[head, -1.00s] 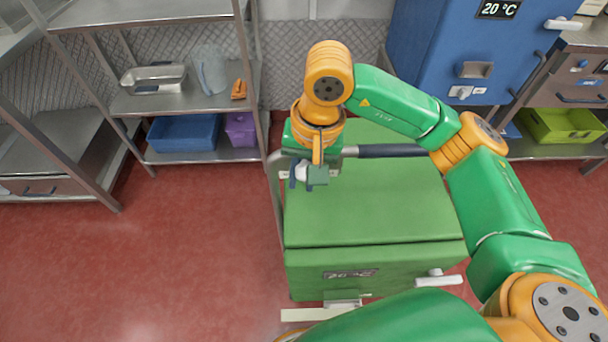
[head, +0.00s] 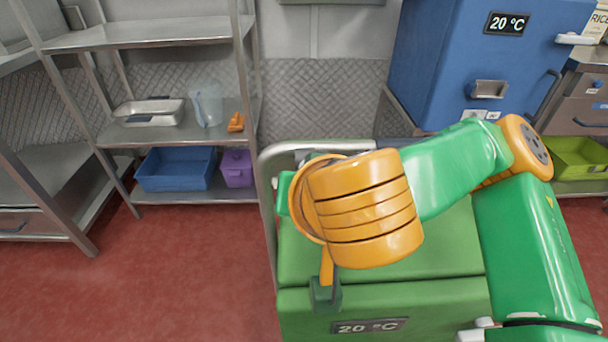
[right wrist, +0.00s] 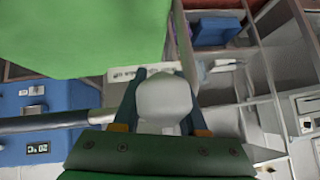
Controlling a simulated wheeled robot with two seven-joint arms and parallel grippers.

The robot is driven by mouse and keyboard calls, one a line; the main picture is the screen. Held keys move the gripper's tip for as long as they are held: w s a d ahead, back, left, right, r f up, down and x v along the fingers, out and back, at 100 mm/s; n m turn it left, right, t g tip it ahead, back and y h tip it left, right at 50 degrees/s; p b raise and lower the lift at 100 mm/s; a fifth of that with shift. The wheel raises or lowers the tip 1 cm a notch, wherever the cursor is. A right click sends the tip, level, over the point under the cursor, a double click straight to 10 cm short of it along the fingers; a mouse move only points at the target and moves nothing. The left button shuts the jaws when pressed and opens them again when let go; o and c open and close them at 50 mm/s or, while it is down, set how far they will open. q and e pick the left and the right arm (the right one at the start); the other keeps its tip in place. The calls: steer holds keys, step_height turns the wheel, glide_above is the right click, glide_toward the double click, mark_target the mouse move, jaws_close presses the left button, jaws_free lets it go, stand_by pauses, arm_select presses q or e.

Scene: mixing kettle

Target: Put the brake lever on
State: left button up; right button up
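The green mixing kettle (head: 410,300) with a 20 °C display stands in front of me. In the right wrist view, a light grey rounded knob (right wrist: 163,100), seemingly the brake lever, sits between the dark fingers of my right gripper (right wrist: 160,88). The fingers flank it closely on both sides; whether they press on it I cannot tell. A pale label plate (right wrist: 150,72) is just behind the knob. My left gripper is not in view.
A steel shelf at left holds a metal tray (head: 150,112), a clear jug (head: 207,104), a blue tub (head: 178,168) and a purple box (head: 237,167). A blue cabinet (head: 430,70) stands behind the kettle. Red floor (head: 150,280) is open at left.

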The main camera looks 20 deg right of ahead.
steer(key=shift+o, duration=0.6)
steer(key=shift+r, duration=0.1)
steer(key=p+v, duration=0.4)
steer(key=v, duration=0.2)
steer(key=shift+s+r, duration=0.15)
steer(key=shift+r, duration=0.25)
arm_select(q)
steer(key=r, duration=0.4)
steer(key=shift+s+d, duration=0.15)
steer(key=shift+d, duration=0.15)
arm_select(e)
steer(key=shift+s, duration=0.2)
